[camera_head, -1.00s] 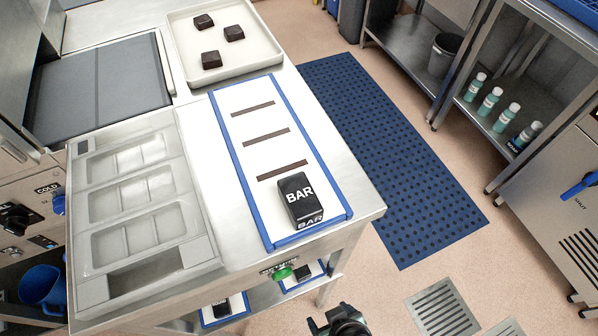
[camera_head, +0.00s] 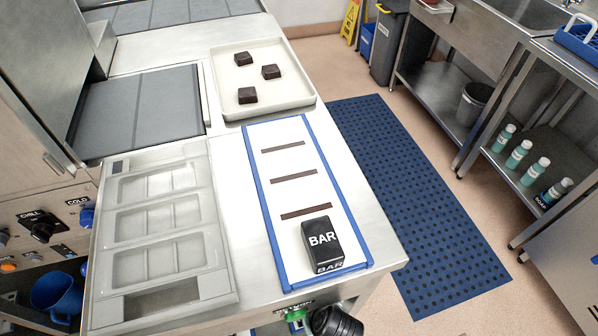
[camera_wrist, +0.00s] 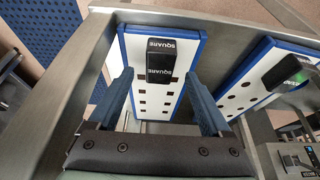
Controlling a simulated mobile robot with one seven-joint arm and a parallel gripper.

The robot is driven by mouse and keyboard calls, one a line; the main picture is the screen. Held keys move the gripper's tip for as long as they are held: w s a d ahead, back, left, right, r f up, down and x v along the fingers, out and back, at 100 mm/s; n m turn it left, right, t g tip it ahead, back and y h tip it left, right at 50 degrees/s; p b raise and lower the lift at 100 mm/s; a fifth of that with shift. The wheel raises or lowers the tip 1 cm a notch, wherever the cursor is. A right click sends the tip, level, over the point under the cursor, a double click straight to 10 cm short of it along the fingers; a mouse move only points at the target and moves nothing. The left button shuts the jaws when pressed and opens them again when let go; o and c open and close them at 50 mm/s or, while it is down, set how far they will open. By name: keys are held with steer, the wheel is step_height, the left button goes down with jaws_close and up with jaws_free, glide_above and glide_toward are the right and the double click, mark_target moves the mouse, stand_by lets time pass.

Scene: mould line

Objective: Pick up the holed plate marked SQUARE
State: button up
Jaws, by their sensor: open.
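In the wrist view, the holed plate (camera_wrist: 156,93) is white with blue side edges and dark holes. It lies on a metal shelf, and a black block (camera_wrist: 160,62) lettered SQUARE stands on its far part. My gripper (camera_wrist: 159,76) is open and empty. Its two blue fingers point toward the plate, one on each side of the block, apart from it. I cannot tell how far above the plate they are. The gripper's body hides the near part of the view. The head view does not clearly show this plate.
A second holed plate (camera_wrist: 238,97) with a black block lies close on the right. In the head view, a slotted plate (camera_head: 268,215) marked BAR, a mould (camera_head: 225,255) and a tray (camera_head: 222,90) with dark pieces occupy the bench top. A metal frame edge (camera_wrist: 85,95) runs left of the plate.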

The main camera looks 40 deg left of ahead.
steer(key=shift+x, duration=1.55)
steer(key=shift+r, duration=0.1)
jaws_close()
